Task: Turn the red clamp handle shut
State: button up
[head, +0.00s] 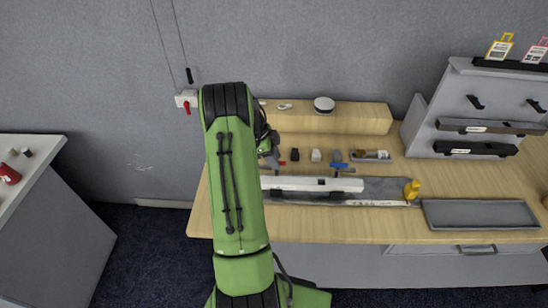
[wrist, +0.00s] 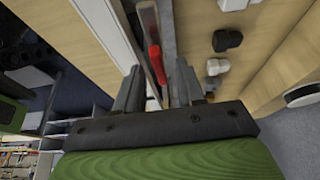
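The red clamp handle (wrist: 155,62) shows in the wrist view between the two fingers of my gripper (wrist: 158,88). A gap shows on either side of it, so the fingers are open around it; I cannot tell whether either touches it. In the head view a small red bit of it (head: 282,163) shows beside my gripper (head: 272,157), at the left end of the white rail (head: 310,184). My green arm hides the table just left of there. The clamp's body and how far the handle is turned cannot be made out.
A blue-handled part (head: 340,167) and small dark and light blocks (head: 305,155) stand right of my gripper. A wooden box (head: 350,118) with a round white item (head: 324,105) is behind. A grey tray (head: 480,213) and yellow piece (head: 412,189) lie right. A red wall switch (head: 187,107) is left.

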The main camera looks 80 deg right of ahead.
jog(key=shift+c, duration=0.4)
grip_shut()
jog(key=shift+f+b, duration=0.1)
jog(key=shift+b, duration=0.35)
jog(key=shift+f+n+h+b, duration=0.1)
jog(key=shift+n+h+b, duration=0.4)
jog(key=shift+n+b, duration=0.65)
jog(key=n+b, duration=0.1)
jog(key=b, duration=0.1)
jog(key=n+h+b, duration=0.1)
jog(key=n+b, duration=0.1)
jog(key=shift+s+a+n+t, duration=0.1)
jog(key=shift+a+n+t, duration=0.15)
jog(key=shift+t, duration=0.15)
jog(key=n+b, duration=0.1)
jog(key=n, duration=0.1)
jog(key=n+t+h+b, duration=0.1)
jog(key=n+b, duration=0.1)
jog(key=n+t+b, duration=0.1)
jog(key=n, duration=0.1)
jog(key=shift+s+a, duration=0.1)
jog(key=shift+s, duration=0.15)
jog(key=shift+s+r+n+t+b, duration=0.15)
jog(key=shift+n+t+b, duration=0.45)
jog(key=shift+n, duration=0.95)
jog(key=shift+s+r+n+t+b, duration=0.1)
jog(key=shift+n+t+b, duration=0.45)
jog(key=shift+n, duration=1)
